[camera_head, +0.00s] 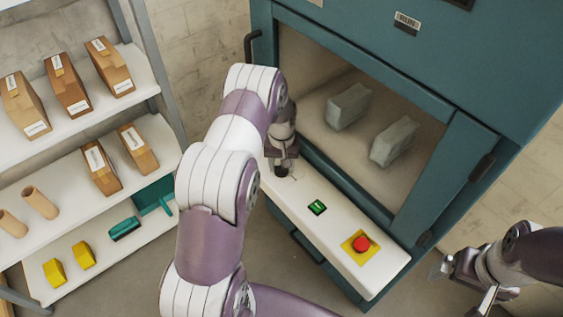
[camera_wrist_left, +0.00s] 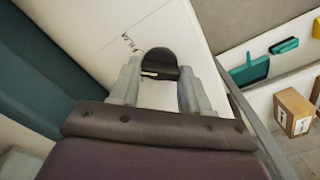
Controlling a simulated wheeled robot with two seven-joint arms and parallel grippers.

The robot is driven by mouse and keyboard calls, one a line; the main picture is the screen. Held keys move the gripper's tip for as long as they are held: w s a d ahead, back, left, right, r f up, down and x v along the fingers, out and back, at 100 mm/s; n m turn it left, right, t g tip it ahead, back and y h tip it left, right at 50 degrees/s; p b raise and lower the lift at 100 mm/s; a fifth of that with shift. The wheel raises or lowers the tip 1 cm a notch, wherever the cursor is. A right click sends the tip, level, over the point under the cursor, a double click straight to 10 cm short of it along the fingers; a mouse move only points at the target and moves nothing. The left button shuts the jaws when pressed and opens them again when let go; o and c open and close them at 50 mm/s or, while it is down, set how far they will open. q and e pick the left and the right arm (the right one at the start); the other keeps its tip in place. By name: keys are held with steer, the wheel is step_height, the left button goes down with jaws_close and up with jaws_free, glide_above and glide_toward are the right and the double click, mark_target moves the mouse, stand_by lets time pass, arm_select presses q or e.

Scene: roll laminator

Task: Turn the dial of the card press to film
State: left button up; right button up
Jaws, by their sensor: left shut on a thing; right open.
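The card press (camera_head: 460,75) is a large teal machine with a white control panel (camera_head: 335,236) along its front. In the left wrist view a dark round dial (camera_wrist_left: 160,66) with a pale mark sits on the white panel, beside small printed lettering too small to read surely. My left gripper (camera_wrist_left: 158,88) is shut on the dial, one finger on each side. In the head view my left gripper (camera_head: 284,170) is at the panel's left end and mostly covers the dial. My right gripper (camera_head: 445,270) is open and empty at the lower right, apart from the press.
The panel also carries a green switch (camera_head: 317,207) and a red button (camera_head: 361,243) on a yellow plate. Two grey blocks (camera_head: 348,106) lie behind the press window. A shelf (camera_head: 75,120) with boxes, tubes and yellow and teal items stands at left.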

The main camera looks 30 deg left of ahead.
arm_select(q)
steer(key=m, duration=0.5)
steer(key=shift+m+p, duration=0.3)
stand_by(0.4)
steer(key=o, duration=1.1)
steer(key=shift+c, duration=0.2)
step_height(320, 180, up, 13)
steer(key=shift+f, duration=0.15)
